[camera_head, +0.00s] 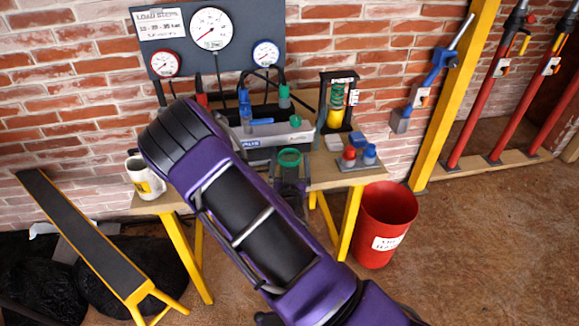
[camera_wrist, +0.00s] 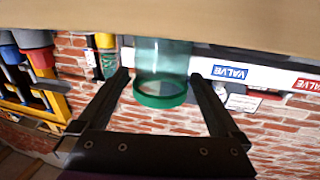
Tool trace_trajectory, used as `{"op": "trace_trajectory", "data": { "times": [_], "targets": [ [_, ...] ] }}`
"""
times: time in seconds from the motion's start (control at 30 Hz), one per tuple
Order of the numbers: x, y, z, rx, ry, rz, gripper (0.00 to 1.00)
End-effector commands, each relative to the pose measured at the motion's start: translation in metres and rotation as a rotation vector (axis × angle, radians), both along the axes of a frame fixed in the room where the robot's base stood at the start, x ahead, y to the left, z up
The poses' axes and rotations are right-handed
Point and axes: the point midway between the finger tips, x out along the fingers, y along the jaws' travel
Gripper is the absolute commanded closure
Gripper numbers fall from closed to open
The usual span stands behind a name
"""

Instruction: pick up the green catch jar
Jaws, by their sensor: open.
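The green catch jar is a clear green cylinder with a darker green rim. In the head view its rim (camera_head: 289,157) shows at the bench's front, just beyond my gripper (camera_head: 290,186). In the wrist view, which looks upside down, the jar (camera_wrist: 162,62) lies between the two black fingers of my gripper (camera_wrist: 160,78). The fingers are open, with a visible gap on each side of the jar. My purple arm hides part of the bench and the jar's lower part in the head view.
The wooden bench (camera_head: 345,179) holds a grey valve unit (camera_head: 275,138) behind the jar, a plate with red and blue knobs (camera_head: 359,160) to the right and a white mug (camera_head: 145,178) at left. A gauge board (camera_head: 208,40) stands behind. A red bin (camera_head: 385,222) is on the floor.

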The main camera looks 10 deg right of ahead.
Motion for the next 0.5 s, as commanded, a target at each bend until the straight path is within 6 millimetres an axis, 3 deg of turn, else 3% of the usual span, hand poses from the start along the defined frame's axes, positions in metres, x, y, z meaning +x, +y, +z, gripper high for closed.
{"op": "trace_trajectory", "data": {
  "times": [0.2,0.5],
  "targets": [
    [0.031,-0.005,0.003,0.000,-0.001,0.000,0.00],
    [0.036,-0.006,0.004,0.000,0.000,0.000,0.00]
  ]
}}
